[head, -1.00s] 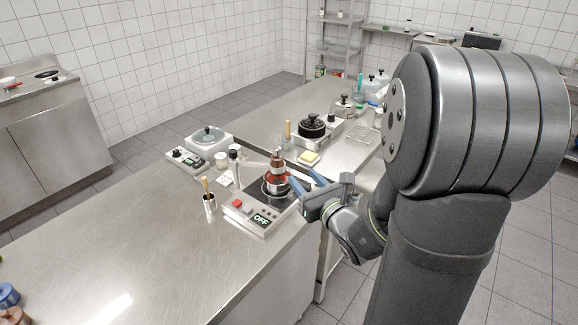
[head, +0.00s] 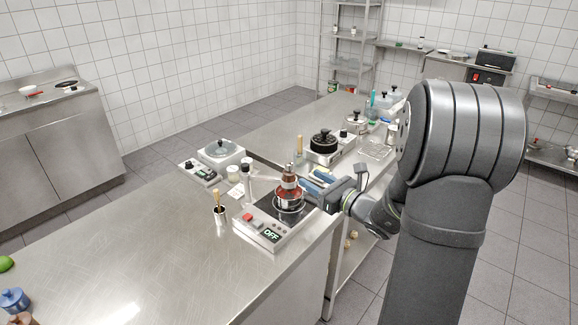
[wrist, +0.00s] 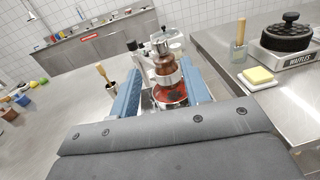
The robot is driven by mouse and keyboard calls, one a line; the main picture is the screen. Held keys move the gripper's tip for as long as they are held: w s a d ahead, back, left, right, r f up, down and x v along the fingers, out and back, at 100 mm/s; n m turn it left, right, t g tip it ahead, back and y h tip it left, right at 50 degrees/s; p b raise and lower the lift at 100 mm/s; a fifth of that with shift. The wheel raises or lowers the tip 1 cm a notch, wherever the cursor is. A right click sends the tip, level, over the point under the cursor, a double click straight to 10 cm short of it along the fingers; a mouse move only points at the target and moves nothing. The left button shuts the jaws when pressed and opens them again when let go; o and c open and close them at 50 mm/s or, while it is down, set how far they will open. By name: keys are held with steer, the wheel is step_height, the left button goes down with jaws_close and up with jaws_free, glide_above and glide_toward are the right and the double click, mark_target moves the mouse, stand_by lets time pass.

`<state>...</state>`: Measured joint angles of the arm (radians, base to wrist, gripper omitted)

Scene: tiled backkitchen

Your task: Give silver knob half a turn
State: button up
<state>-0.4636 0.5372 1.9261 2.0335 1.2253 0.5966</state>
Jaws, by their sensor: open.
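A brown and copper tiered tower (head: 289,183) stands over a red-filled pot (head: 288,203) on a flat hob unit (head: 257,226) with a red button and a display reading OFF. My gripper (head: 308,178) is at the tower's right side in the head view, its blue fingers apart and holding nothing. In the wrist view my gripper (wrist: 161,74) has one finger to each side of the tower (wrist: 165,72); I cannot tell whether either touches it. I cannot clearly single out a silver knob; the tower's top and the hob's far side are small or partly covered.
A cup with a wooden-handled tool (head: 220,214) stands left of the hob. A black waffle maker (head: 324,141) and butter on a dish (wrist: 258,77) are on the far counter. The front-left counter (head: 130,240) is mostly clear.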

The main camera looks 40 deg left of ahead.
mark_target(292, 167)
steer(key=a, duration=0.6)
steer(key=w+a, duration=0.1)
steer(key=a, duration=0.3)
jaws_close()
